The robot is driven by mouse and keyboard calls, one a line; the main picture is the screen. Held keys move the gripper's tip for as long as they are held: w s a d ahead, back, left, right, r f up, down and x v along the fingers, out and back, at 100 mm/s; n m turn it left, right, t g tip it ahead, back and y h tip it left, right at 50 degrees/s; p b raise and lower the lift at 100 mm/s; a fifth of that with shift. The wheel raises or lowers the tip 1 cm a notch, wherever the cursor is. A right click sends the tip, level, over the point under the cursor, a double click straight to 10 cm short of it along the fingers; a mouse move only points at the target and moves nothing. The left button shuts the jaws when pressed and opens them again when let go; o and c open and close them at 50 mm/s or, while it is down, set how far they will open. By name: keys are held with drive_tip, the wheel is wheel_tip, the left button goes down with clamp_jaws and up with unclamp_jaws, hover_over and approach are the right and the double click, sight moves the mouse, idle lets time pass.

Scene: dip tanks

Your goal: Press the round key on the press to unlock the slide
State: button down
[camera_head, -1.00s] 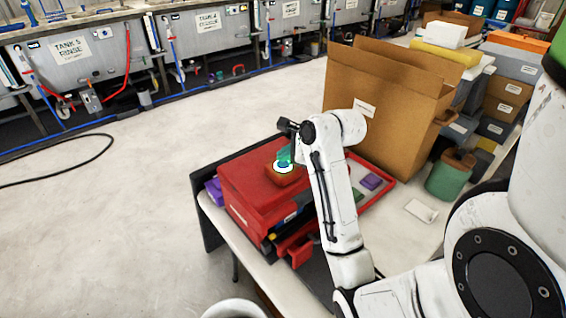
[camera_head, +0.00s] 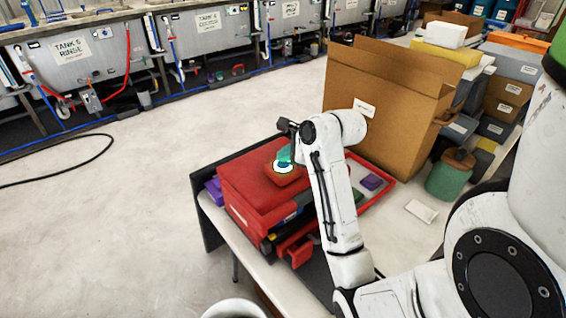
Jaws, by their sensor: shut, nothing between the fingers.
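The press (camera_head: 245,200) is a red box-like machine on the table in the middle of the view. A round key (camera_head: 279,169), a white-rimmed disc with a dark blue middle, sits on a raised red block on its top. My gripper (camera_head: 284,157) points down over the key from the end of my white arm. Its teal tip is shut and overlaps the far part of the key. I cannot tell whether it touches the key. A red part (camera_head: 297,250) sticks out low at the press's near side, partly behind my arm; I cannot tell if it is the slide.
A red-rimmed tray (camera_head: 386,190) with purple and green blocks lies right of the press, partly hidden by my arm. A large open cardboard box (camera_head: 385,100) stands behind it, with a green lidded pot (camera_head: 450,178) to its right. Open floor lies left of the table.

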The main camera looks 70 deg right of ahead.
sight(285, 165)
drive_tip(key=shift+f+p, duration=0.2)
drive_tip(key=shift+p, duration=0.1)
drive_tip(key=shift+f, duration=0.25)
idle(0.4)
drive_tip(key=shift+r+p, duration=0.2)
drive_tip(key=shift+p, duration=0.25)
drive_tip(key=shift+r+p, duration=0.3)
drive_tip(key=shift+p, duration=0.35)
wheel_tip(285, 165, up, 4)
drive_tip(key=p, duration=0.5)
drive_tip(key=shift+r, duration=0.95)
